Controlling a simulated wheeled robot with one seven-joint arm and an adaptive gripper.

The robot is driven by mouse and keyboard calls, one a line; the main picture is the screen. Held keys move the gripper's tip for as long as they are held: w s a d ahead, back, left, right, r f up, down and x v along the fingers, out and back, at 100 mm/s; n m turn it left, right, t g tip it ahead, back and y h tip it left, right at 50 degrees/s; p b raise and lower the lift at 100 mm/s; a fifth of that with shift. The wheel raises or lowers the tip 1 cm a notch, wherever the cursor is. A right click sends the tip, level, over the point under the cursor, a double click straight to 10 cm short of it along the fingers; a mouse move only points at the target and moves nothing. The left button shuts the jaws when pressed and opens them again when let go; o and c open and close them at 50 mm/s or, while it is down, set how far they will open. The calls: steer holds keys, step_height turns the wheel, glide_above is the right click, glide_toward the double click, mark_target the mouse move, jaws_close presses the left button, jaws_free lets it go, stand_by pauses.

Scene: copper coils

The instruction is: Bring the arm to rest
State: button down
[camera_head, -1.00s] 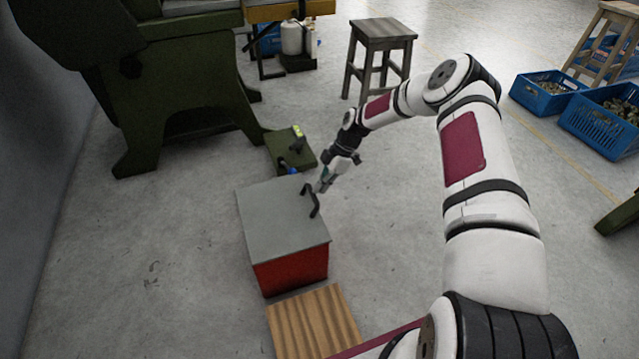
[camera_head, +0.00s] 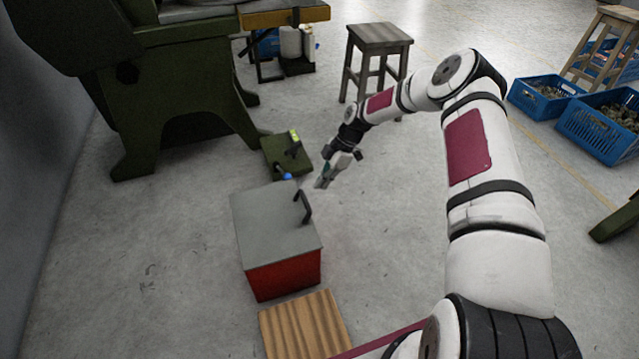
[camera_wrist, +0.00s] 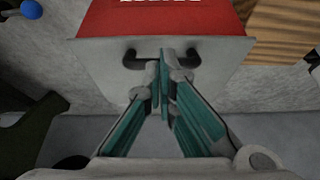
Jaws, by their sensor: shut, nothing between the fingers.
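My gripper (camera_head: 322,182) is shut and empty at the end of my white arm, above the floor just right of a red box with a grey lid (camera_head: 265,222). In the wrist view my gripper (camera_wrist: 164,55) has its teal-padded fingers together, in front of the black handle (camera_wrist: 140,60) on the grey lid (camera_wrist: 225,48). In the head view the handle (camera_head: 306,207) stands on the lid's right part, apart from the fingertips.
A wooden board (camera_head: 305,325) lies in front of the box. A green pedal unit (camera_head: 286,155) with a blue knob is behind it. A green machine (camera_head: 180,85) stands at left. A stool (camera_head: 378,40) and blue crates (camera_head: 605,120) are beyond.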

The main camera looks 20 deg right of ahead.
steer(key=d+p, duration=0.2)
steer(key=d, duration=0.6)
steer(key=s+a+r+m+h, duration=0.25)
steer(key=s+r, duration=0.25)
steer(key=r, duration=0.7)
steer(key=s+a+r+m+g+h, duration=0.1)
steer(key=s+a+r+m, duration=0.3)
steer(key=r, duration=0.7)
steer(key=s+a+r+h, duration=0.2)
steer(key=s+r, duration=0.4)
steer(key=r, duration=0.6)
steer(key=s+a+r+m+h, duration=0.1)
steer(key=s+a+r+m, duration=0.2)
steer(key=s, duration=0.6)
steer(key=s+r+m, duration=0.3)
steer(key=s+r, duration=0.3)
steer(key=s, duration=0.2)
steer(key=s+a+f+m+t, duration=0.15)
steer(key=s+m, duration=0.45)
steer(key=s, duration=1.1)
step_height(320, 180, up, 35)
steer(key=t+y+p, duration=0.1)
steer(key=t+p, duration=0.2)
steer(key=p, duration=3.1)
steer(key=shift+s+r+t, duration=0.15)
steer(key=shift+s+t, duration=0.2)
